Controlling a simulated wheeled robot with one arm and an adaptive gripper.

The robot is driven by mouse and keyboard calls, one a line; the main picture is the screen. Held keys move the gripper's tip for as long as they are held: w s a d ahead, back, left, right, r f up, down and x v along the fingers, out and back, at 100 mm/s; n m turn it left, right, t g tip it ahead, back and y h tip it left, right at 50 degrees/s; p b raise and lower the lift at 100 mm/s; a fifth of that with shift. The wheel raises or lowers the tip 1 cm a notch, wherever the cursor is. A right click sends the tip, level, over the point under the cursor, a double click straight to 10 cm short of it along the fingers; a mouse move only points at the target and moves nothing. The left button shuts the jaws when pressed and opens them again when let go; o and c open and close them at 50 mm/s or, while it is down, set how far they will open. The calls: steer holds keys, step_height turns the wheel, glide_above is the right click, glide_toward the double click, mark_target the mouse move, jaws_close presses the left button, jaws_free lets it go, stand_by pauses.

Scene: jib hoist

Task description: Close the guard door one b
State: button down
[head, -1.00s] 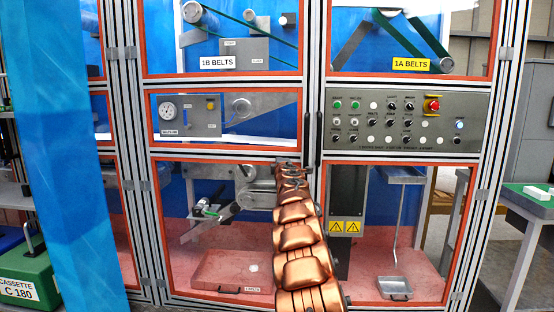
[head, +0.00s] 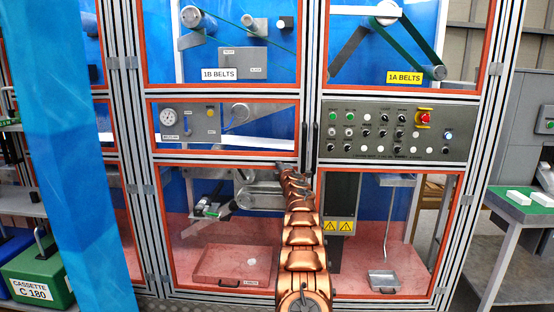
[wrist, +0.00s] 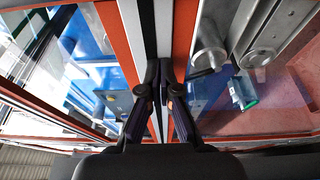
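The left guard door, with the 1B BELTS label (head: 219,74), is a clear panel in an orange frame (head: 225,153). In the head view it looks about flush with its neighbour; a small gap cannot be ruled out. Two dark upright handles, the left door's (head: 304,136) and the right door's (head: 317,136), flank the middle seam. My copper arm rises in front of the seam, its end just below the handles. In the wrist view my gripper (wrist: 159,82) is at the seam, dark fingers close together. I cannot tell whether they touch a handle or hold anything.
The right door carries the 1A BELTS label (head: 405,77). A control panel (head: 392,132) with a red button is at right. A blue curtain strip (head: 80,170) hangs at left near a green cassette (head: 38,272). A green-topped table (head: 525,205) stands at right.

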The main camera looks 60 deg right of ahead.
steer(key=shift+s+d+f, duration=0.15)
steer(key=shift+s+f, duration=0.1)
steer(key=shift+f, duration=0.3)
steer(key=shift+s+d+f, duration=0.1)
steer(key=shift+s+f, duration=0.15)
steer(key=shift+f, duration=0.35)
steer(key=b, duration=0.3)
steer(key=shift+s+f, duration=0.2)
steer(key=shift+f, duration=0.15)
steer(key=s+a+r+b, duration=0.2)
steer(key=s+a+b, duration=0.5)
steer(key=s+b, duration=0.3)
steer(key=shift+a+b, duration=0.25)
steer(key=shift+b, duration=0.95)
